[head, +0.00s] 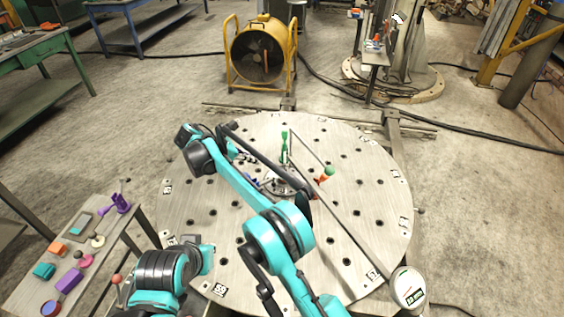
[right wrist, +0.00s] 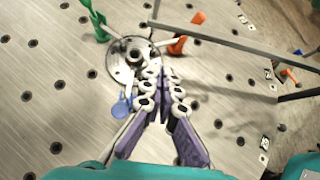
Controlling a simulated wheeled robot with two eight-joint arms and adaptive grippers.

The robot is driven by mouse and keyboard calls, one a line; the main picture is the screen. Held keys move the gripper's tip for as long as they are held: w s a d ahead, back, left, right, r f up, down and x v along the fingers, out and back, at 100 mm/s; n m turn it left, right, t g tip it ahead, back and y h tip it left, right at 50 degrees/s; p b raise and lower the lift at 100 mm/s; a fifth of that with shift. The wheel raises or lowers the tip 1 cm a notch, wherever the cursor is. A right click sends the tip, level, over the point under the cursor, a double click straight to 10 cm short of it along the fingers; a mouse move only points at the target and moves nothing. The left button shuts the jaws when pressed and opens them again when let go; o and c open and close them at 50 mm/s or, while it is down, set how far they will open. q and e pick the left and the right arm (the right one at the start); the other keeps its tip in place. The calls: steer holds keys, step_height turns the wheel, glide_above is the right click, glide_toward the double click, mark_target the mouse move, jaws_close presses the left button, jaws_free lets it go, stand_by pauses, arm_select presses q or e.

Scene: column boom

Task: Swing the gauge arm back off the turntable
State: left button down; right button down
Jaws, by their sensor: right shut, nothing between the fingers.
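The turntable (head: 230,222) is a large round metal plate with rows of holes, in the middle of the head view. The gauge arm (head: 350,236) looks to be the long thin bar over its right half, running toward the lower right rim. In the right wrist view the bar (right wrist: 250,47) crosses above the plate, beyond the hub (right wrist: 128,62). My right gripper (head: 262,178) is shut and empty beside the hub. Its tips (right wrist: 162,76) are apart from the bar. Part of my left arm shows at lower left; its gripper is not visible.
The hub carries green (head: 285,147), orange (head: 321,183) and blue (right wrist: 121,106) pieces. A round white dial (head: 409,287) stands at the lower right rim. A side table (head: 30,292) with small coloured parts is at left. A yellow fan (head: 262,55) stands behind.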

steer(key=w+d+r+b+x, duration=0.1)
steer(key=b+x, duration=0.3)
steer(key=x, duration=0.9)
steer(key=shift+d+r, duration=0.3)
steer(key=shift+r, duration=0.25)
steer(key=shift+d, duration=0.1)
